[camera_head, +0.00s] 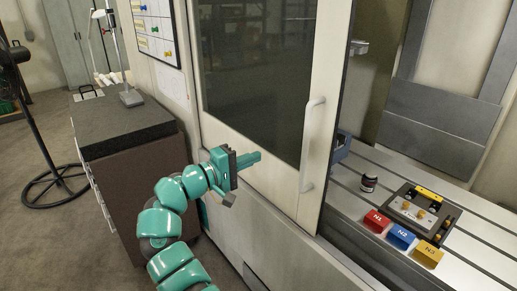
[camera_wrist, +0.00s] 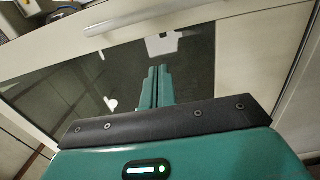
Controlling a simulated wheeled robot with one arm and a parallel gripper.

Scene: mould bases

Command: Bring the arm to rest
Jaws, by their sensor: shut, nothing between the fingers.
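My teal arm with its gripper (camera_head: 253,158) reaches in from the bottom of the head view. The gripper stands in front of the machine's sliding door (camera_head: 314,206), left of the door's handle and apart from it. In the wrist view my gripper (camera_wrist: 157,74) has its two teal fingers together, with nothing between them. The dark door window (camera_wrist: 197,58) lies beyond the fingers there. The door handle (camera_head: 312,145) is a pale vertical bar; it also shows in the wrist view (camera_wrist: 130,20) along the top.
Right of the door, the slotted machine table (camera_head: 478,236) holds red (camera_head: 376,221), blue (camera_head: 401,236) and yellow (camera_head: 428,253) blocks, a dark tray (camera_head: 399,212) and a small jar (camera_head: 369,183). A dark-topped cabinet (camera_head: 120,128) stands left of my arm. A fan stand (camera_head: 42,140) is further left.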

